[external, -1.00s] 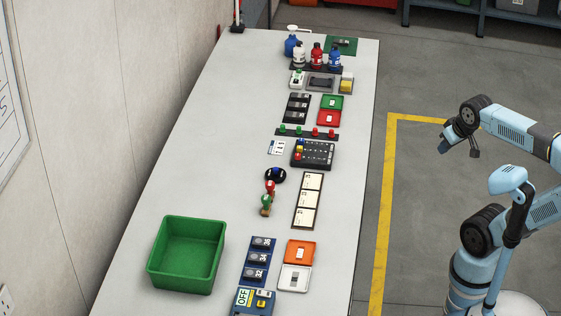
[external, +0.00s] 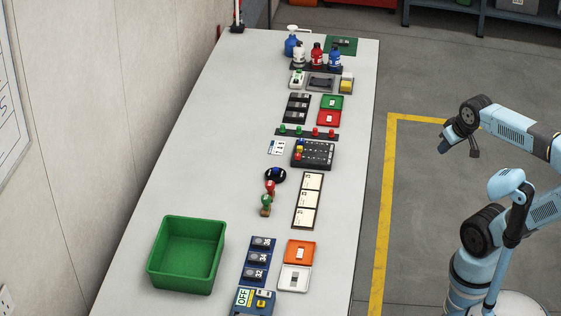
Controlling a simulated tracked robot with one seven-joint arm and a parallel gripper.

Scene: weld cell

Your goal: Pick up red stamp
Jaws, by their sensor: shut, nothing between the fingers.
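A small red-topped piece (external: 270,187), which looks like the red stamp, stands on the table left of the cream-panelled card strip. A similar green-topped piece (external: 265,202) stands close in front of it. A round black holder (external: 282,179) with a blue piece (external: 276,170) is just behind it. My gripper (external: 475,154) is shut and empty. It hangs in the air off the table's right side, far from the red stamp.
A green bin (external: 156,262) stands on the table's front left. The cream-panelled strip (external: 295,216) and a black peg tray (external: 326,162) lie near the stamps. Bottles (external: 316,56) stand at the far end. The table's left side is mostly clear.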

